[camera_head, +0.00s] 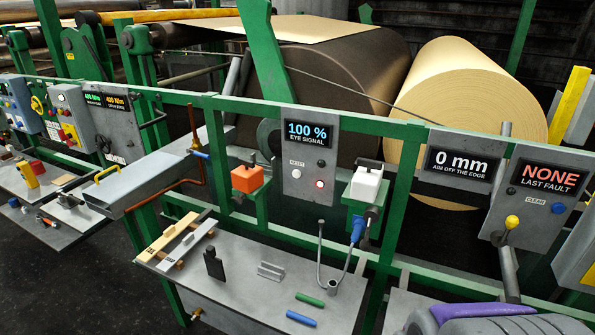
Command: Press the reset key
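A grey panel (308,198) with a display reading "100 % EYE SIGNAL" (307,133) hangs on the green frame near the middle of the view. Below the display is a small label, too small to read surely but looking like "RESET". Under it is a small round white key (296,174). A red-lit round lamp or button (319,184) sits to its right. Nothing covers the panel's front.
An orange block (247,179) and a white block (366,186) flank the panel on green brackets. A grey shelf (240,268) with loose tools juts out below.

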